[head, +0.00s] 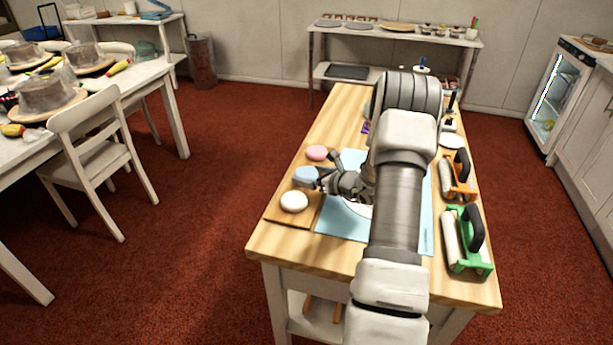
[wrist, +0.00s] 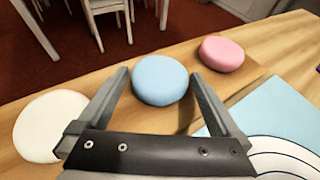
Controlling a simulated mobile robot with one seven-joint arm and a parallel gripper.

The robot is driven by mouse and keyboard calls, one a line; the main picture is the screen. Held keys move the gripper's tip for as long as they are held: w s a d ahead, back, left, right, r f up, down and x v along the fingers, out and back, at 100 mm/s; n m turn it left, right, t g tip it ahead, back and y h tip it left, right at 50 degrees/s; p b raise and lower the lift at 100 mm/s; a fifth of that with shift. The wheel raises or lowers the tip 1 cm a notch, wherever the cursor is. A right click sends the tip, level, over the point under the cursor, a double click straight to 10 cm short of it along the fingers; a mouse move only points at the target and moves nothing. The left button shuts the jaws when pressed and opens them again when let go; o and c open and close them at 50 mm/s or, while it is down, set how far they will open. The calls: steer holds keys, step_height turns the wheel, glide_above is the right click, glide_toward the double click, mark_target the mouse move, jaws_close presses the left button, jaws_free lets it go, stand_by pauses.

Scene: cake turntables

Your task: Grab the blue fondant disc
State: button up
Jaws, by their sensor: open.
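The blue fondant disc (head: 306,175) sits on a wooden board at the left side of the table, between a white disc (head: 294,201) and a pink disc (head: 317,153). In the wrist view the blue disc (wrist: 160,80) shows ahead, between the tips of my open fingers. My gripper (head: 322,181) is low over the table, just to the right of the blue disc, with its fingers pointing left. Nothing is held. The wrist view also shows the white disc (wrist: 50,124) at left and the pink disc (wrist: 222,53) at right. Whether a finger touches the blue disc is unclear.
The wooden board (head: 272,213) lies near the table's left edge. A light blue mat (head: 330,246) lies to its right, partly hidden by my arm. The floor left of the table is open.

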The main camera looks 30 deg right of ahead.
steer(key=shift+w, duration=0.2)
steer(key=c, duration=1.2)
steer(key=shift+o, duration=0.2)
